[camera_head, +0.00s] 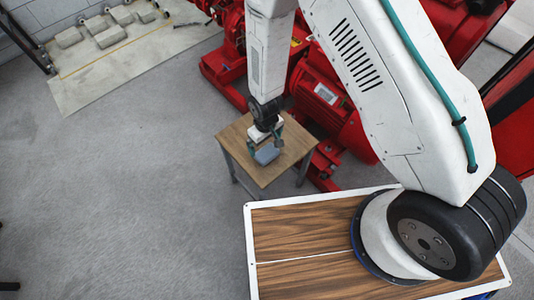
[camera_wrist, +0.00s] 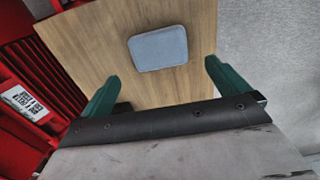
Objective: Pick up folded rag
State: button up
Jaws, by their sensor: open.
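The folded rag (camera_wrist: 158,48) is a flat, light blue-grey rounded rectangle lying on a small wooden table (camera_wrist: 100,50). In the head view the rag (camera_head: 266,154) shows on the tabletop (camera_head: 240,142), just below my gripper. My gripper (camera_head: 264,148) points down over the table, with its fingers close to the rag in that view. In the wrist view its two green fingers (camera_wrist: 160,80) are spread wide and nothing is between them. The rag lies beyond the fingertips, roughly centred between them. I cannot tell the exact height of the fingertips above it.
Red pump machinery (camera_head: 335,110) stands right behind and beside the table; it also shows at the left of the wrist view (camera_wrist: 35,85). A pale mat (camera_head: 110,60) with several grey blocks lies at the upper left. The concrete floor (camera_head: 120,190) on the left is clear.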

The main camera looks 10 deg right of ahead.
aim_at(267, 152)
jog(key=f, duration=0.6)
jog(key=shift+s+d, duration=0.15)
jog(key=shift+s, duration=0.1)
jog(key=shift+r, duration=0.1)
jog(key=c, duration=0.9)
